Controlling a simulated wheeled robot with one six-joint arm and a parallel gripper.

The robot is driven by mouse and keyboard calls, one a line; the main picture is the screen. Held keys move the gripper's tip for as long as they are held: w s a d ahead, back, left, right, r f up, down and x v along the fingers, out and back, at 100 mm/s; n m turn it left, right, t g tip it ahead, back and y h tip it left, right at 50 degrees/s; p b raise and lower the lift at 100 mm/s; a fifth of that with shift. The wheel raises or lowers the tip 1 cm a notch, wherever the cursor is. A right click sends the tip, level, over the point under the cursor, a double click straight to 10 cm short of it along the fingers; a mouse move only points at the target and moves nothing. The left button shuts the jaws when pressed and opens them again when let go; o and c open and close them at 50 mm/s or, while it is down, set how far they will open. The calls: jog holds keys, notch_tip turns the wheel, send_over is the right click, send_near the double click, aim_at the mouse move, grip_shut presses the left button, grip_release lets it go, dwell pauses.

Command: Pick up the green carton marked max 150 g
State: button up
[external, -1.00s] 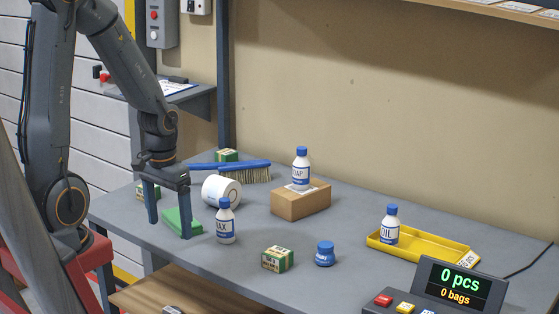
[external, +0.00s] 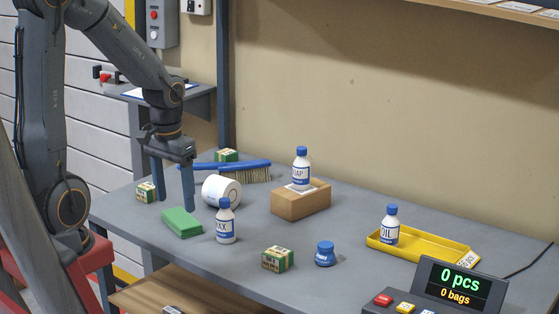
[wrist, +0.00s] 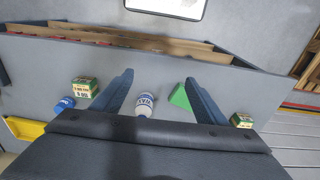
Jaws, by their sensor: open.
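Three green cartons with pale labels stand on the table: one at the front (external: 278,259), one at the left edge (external: 146,191) and one at the back behind the brush (external: 226,155). Their print is too small to read surely, so I cannot tell which is marked max 150 g. My gripper (external: 173,202) is open and empty, fingers pointing down, between the left carton and the white roll. In the wrist view, the fingers (wrist: 160,78) are spread; the front carton (wrist: 84,92) lies left of them and the left carton (wrist: 241,120) right of them.
A flat green block (external: 181,223), a white roll (external: 221,190) and a WAX bottle (external: 225,222) are close to my gripper. A blue brush (external: 230,166) lies behind. A blue jar (external: 325,254) stands beside the front carton. A brown box (external: 300,203) carries a bottle; a yellow tray (external: 440,249) is right.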

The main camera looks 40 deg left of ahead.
jog(key=w+a+t+b, duration=0.1)
jog(key=w+a+b, duration=0.3)
jog(key=w, duration=1.3)
jog(key=t+b, duration=0.4)
jog(key=b, duration=0.3)
send_over(229, 152)
jog(key=s, duration=0.4)
jog(key=f, duration=0.7)
jog(key=shift+w+f, duration=0.25)
jog(key=shift+p+x, duration=0.3)
jog(key=shift+x, duration=3.2)
jog(key=shift+d, duration=0.1)
jog(key=shift+c, duration=0.5)
jog(key=c, duration=1.2)
